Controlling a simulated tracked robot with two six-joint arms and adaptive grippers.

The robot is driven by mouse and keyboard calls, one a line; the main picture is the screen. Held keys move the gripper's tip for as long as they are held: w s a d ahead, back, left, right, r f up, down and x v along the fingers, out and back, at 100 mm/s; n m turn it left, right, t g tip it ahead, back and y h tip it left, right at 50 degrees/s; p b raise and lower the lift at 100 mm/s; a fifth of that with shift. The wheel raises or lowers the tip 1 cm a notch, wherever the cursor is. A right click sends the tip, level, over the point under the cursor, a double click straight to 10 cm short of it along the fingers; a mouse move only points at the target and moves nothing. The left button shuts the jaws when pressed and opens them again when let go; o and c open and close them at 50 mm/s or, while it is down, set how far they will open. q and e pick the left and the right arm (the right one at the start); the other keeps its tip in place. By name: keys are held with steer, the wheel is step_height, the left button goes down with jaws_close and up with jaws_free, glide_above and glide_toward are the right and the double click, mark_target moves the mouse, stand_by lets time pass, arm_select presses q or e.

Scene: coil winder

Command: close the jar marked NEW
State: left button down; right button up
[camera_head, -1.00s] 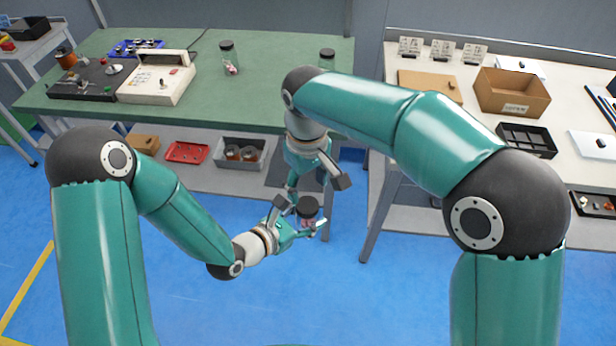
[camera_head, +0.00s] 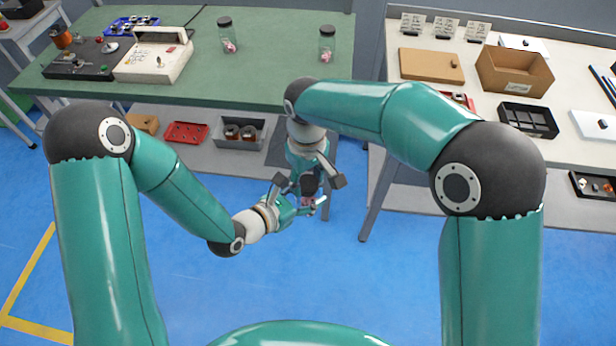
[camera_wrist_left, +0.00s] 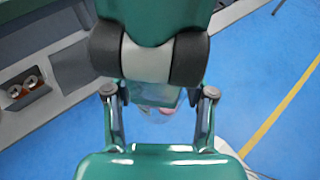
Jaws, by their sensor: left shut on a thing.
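My left gripper (camera_head: 302,207) is shut on a small clear jar (camera_head: 308,203) with pinkish contents, held in the air in front of the green bench. A dark round lid (camera_head: 309,185) shows at the jar's top, partly hidden between the grippers; I cannot tell whether it is seated. My right gripper (camera_head: 311,183) comes down from above, its fingers on either side of the lid; their grip is unclear. In the left wrist view, glass and pink contents of the jar (camera_wrist_left: 160,108) show behind green gripper parts. No NEW marking is readable.
Two dark-lidded jars stand on the green bench: a left one (camera_head: 228,36) and a right one (camera_head: 327,44), both with pink contents. A winder (camera_head: 153,62) is at the left. The white table (camera_head: 440,133) at right holds a cardboard box (camera_head: 514,85). Blue floor below is clear.

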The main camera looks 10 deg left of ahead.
steer(key=c, duration=0.4)
steer(key=o, duration=1.4)
steer(key=shift+r, duration=0.15)
steer(key=shift+r, duration=3.85)
